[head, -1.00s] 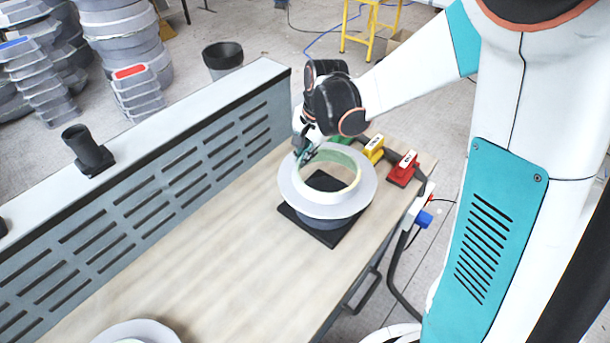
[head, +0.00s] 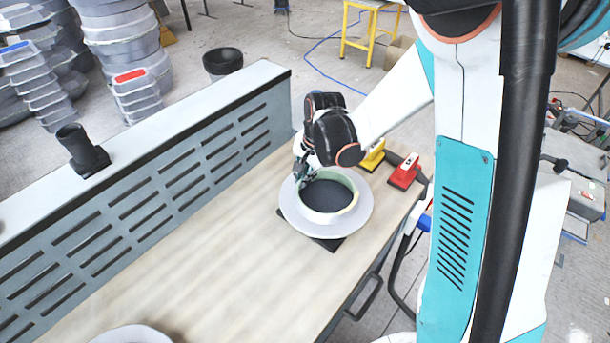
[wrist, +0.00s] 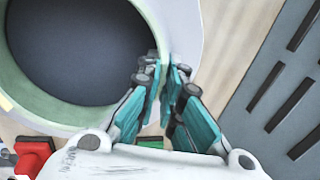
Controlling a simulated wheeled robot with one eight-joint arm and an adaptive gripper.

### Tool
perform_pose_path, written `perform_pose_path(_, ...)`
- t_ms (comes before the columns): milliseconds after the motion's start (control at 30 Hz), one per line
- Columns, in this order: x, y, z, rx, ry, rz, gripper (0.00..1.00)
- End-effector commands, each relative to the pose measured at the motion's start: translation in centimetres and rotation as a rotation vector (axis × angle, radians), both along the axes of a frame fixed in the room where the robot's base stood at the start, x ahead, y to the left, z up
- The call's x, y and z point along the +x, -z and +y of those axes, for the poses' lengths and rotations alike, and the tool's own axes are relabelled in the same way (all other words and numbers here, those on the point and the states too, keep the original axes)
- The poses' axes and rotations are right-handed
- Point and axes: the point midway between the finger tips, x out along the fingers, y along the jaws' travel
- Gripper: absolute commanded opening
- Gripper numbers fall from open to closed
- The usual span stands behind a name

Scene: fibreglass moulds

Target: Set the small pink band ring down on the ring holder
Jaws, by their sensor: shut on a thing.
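The ring (head: 362,213) has a wide pale lilac-white flange and a raised collar that is pale green inside; I see little pink on it. It lies roughly level over the ring holder, whose black square base (head: 328,244) shows below the front of the flange. A dark grey round surface fills the ring's opening. My gripper (head: 305,173) is at the ring's far left side, shut on its collar wall. In the wrist view, the teal fingers (wrist: 166,72) pinch the edge of the ring (wrist: 186,22). Whether the ring fully rests on the holder is hidden.
Yellow (head: 373,156) and red (head: 405,171) blocks stand right of the ring near the bench end. A grey slotted panel (head: 150,190) runs along the bench's left side. Another pale ring (head: 132,335) is at the bottom edge. The bench (head: 240,260) between is clear.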

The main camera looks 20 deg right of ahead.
Motion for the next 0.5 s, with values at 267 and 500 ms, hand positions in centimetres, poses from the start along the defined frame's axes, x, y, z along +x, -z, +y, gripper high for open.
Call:
perform_pose_path(267,0.01,0.13,0.0,0.0,0.0,0.0,0.27)
perform_pose_path(500,0.0,-0.04,0.0,0.0,0.0,0.0,0.27)
